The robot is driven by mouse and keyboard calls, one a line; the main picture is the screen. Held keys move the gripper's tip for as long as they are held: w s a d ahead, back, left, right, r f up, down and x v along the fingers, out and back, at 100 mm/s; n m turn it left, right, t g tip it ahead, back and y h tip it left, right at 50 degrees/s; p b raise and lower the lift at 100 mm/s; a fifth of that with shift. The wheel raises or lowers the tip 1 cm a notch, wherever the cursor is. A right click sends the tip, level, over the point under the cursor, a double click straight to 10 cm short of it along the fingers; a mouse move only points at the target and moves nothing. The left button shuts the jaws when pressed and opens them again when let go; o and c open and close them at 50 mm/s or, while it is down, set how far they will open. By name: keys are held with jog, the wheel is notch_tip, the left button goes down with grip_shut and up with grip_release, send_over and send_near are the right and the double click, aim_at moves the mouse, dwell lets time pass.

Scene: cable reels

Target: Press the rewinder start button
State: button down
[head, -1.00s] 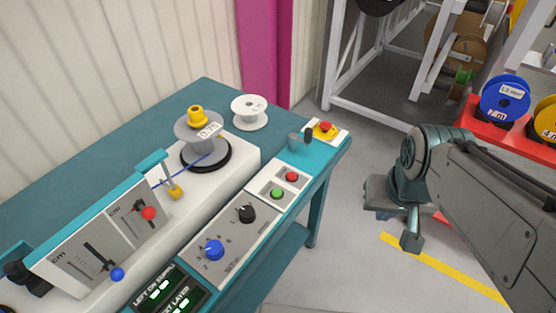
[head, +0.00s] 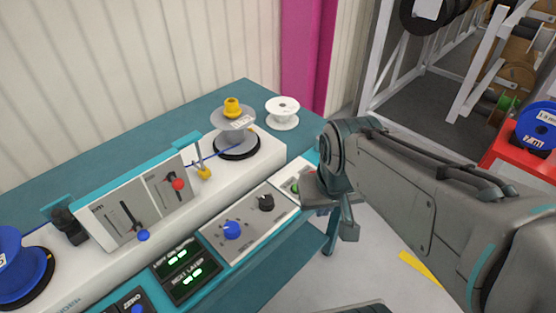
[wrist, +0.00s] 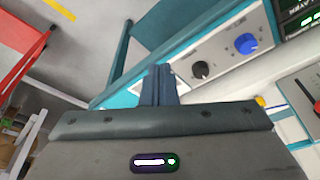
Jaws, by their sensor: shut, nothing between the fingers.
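The rewinder (head: 100,267) is a white and teal bench machine with a sloped control panel. A green button (head: 295,188) shows at the panel's right part in the head view, just left of my gripper (head: 349,231). My gripper is shut and empty, fingers pointing down, over the bench's front right edge. In the wrist view the closed fingers (wrist: 159,72) show against the bench edge, with no green button visible there.
A black knob (head: 266,202) and blue knob (head: 231,230) sit left of the green button, above lit displays (head: 190,277). A grey reel (head: 236,137) and white spool (head: 283,112) stand behind. A red rack (head: 515,160) is at the right; open floor lies in front.

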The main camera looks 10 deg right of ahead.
jog(key=shift+d, duration=0.1)
jog(key=w+f+n+t+h, duration=0.1)
jog(key=w+f+n+h, duration=0.1)
jog(key=w+n, duration=0.6)
jog(key=w+a+f+n+t+h+p, duration=0.1)
jog(key=w+f+n+t+h, duration=0.1)
jog(key=w+n, duration=0.7)
jog(key=w+f+h, duration=0.1)
jog(key=w+h, duration=0.1)
jog(key=w, duration=0.1)
jog(key=shift+n+h, duration=0.3)
jog(key=shift+h, duration=0.1)
jog(key=shift+f, duration=0.2)
jog(key=b, duration=0.6)
send_over(295, 189)
notch_tip(295, 189, down, 8)
jog(key=shift+r, duration=0.2)
jog(key=shift+f+b, duration=0.55)
jog(key=shift+b, duration=0.05)
jog(key=shift+f, duration=0.1)
jog(key=shift+f+b, duration=0.25)
jog(key=shift+b, duration=0.3)
